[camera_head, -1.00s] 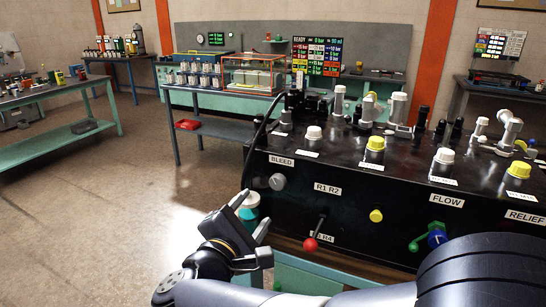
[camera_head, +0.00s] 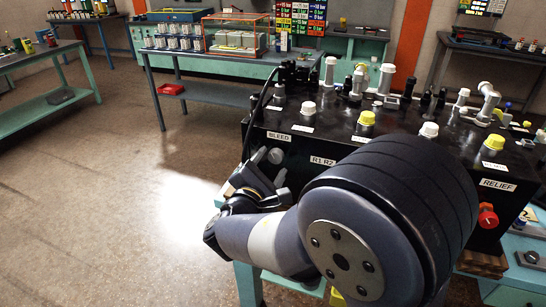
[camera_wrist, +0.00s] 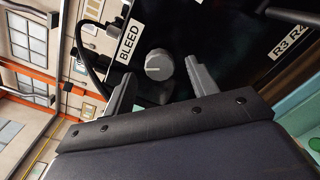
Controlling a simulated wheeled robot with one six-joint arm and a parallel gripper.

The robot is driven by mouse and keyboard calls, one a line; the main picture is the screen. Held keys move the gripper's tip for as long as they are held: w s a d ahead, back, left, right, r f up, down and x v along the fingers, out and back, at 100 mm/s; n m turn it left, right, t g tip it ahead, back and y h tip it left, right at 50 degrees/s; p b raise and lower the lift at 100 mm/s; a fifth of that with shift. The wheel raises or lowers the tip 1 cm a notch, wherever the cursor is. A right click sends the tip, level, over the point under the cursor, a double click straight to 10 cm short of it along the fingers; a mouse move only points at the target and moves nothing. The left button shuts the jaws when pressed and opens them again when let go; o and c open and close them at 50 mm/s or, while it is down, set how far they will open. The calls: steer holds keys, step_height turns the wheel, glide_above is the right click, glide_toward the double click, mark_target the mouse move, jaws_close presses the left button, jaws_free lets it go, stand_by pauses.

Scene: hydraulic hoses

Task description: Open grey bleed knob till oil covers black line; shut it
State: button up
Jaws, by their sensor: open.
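The grey bleed knob (camera_head: 275,156) sits on the black front of the hydraulic block, under the BLEED label (camera_head: 279,136). In the wrist view the knob (camera_wrist: 160,65) is round and ridged, just beyond and between my two fingertips. My gripper (camera_head: 271,168) is open and empty in front of the knob; the wrist view (camera_wrist: 162,86) shows a finger on either side, with contact not clear. The area below the knob is hidden by my gripper in the head view. I cannot see any oil or black line.
The black block (camera_head: 330,125) carries yellow-capped and white-capped fittings on top. A red knob (camera_head: 487,216) stands out at its right end. A black hose (camera_wrist: 88,60) runs beside the BLEED label. Open floor (camera_head: 110,190) lies to the left.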

steer(key=shift+x, duration=1.05)
steer(key=c, duration=1)
steer(key=shift+o, duration=0.2)
steer(key=shift+n, duration=0.3)
steer(key=n+p, duration=0.1)
steer(key=n, duration=0.4)
steer(key=shift+r+n, duration=0.1)
steer(key=shift+n, duration=0.3)
steer(key=n+p, duration=0.2)
steer(key=n, duration=0.3)
steer(key=shift+p, duration=0.4)
steer(key=shift+n, duration=0.4)
